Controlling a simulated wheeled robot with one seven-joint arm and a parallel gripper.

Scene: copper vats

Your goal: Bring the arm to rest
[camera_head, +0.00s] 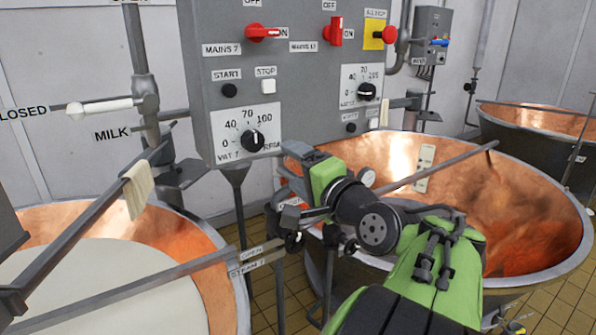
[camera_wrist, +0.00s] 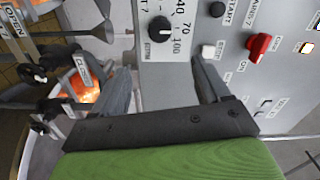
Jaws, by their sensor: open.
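My green and black arm (camera_head: 430,262) reaches up from the lower right over the right-hand copper vat in the head view. My gripper (camera_head: 288,180) is in front of the lower part of the grey control panel (camera_head: 215,110), below the black dial. In the wrist view my gripper (camera_wrist: 162,78) shows two dark fingers spread apart with nothing between them. The panel face lies beyond the fingers, with a dial (camera_wrist: 160,30) and a white stop button (camera_wrist: 208,51). The exact gap to the panel cannot be told.
The right copper vat (camera_head: 540,215) is under my arm and looks empty. The left vat (camera_head: 190,250) holds whitish liquid, with a bar (camera_head: 110,295) across it. Red switches (camera_head: 262,33) and a yellow-backed stop knob (camera_head: 389,35) are on the panel. A milk valve (camera_head: 100,107) is at left.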

